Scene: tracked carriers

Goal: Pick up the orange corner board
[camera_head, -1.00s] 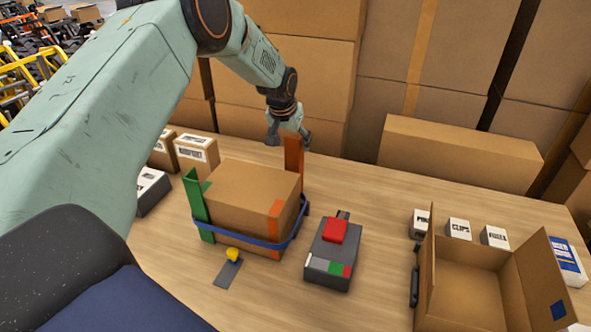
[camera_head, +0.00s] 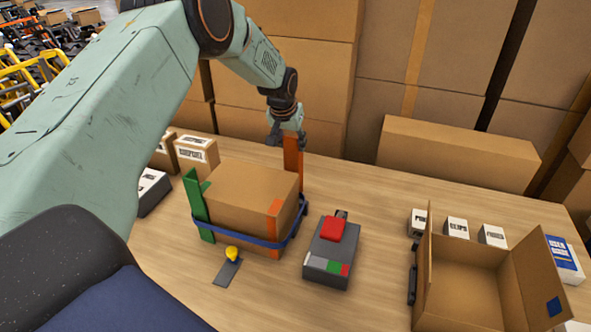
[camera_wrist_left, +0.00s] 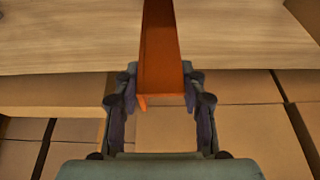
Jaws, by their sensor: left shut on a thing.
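The orange corner board (camera_head: 293,160) stands upright behind the back right corner of the strapped cardboard box (camera_head: 250,192). My left gripper (camera_head: 288,138) is shut on its upper end from above. In the left wrist view the orange corner board (camera_wrist_left: 160,55) runs between the two fingers of my left gripper (camera_wrist_left: 160,100). The board's lower end is hidden behind the box in the head view. My right gripper is not in view.
A green corner board (camera_head: 196,203) stands at the box's left corner, and a blue strap (camera_head: 240,240) runs around the box. A grey device with a red top (camera_head: 331,248) is to the right. An open carton (camera_head: 470,285) stands at the front right. Large cartons (camera_head: 455,153) line the back.

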